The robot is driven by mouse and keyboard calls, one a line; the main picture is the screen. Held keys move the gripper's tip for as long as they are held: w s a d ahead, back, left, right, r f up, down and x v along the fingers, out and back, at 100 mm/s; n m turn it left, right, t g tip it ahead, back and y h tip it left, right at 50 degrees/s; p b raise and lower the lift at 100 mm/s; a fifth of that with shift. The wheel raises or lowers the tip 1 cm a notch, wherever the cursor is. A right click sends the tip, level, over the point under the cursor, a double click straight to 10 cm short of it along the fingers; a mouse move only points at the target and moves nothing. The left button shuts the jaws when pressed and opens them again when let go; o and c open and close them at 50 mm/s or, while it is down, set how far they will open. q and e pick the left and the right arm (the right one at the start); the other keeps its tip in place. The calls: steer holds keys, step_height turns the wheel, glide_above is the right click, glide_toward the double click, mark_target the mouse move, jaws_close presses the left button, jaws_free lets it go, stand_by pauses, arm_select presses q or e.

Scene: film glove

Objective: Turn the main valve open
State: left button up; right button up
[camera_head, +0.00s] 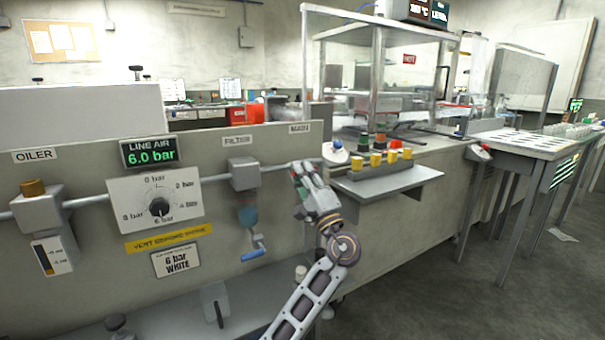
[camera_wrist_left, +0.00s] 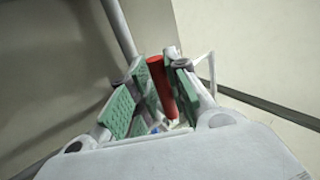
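The main valve's red handle (camera_wrist_left: 162,88) shows in the left wrist view, between the green pads of my left gripper (camera_wrist_left: 160,75). The fingers are drawn in close on both sides of it, and the pads seem to touch it. In the head view my left gripper (camera_head: 308,182) is at the right end of the air pipe, below a label (camera_head: 299,128) that seems to read MAIN. The gripper hides most of the valve there. The line air display (camera_head: 150,152) reads 6.0 bar. My right gripper is not in view.

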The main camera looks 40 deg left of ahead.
arm_select(q)
steer(key=shift+o, duration=1.3)
steer(key=v, duration=1.2)
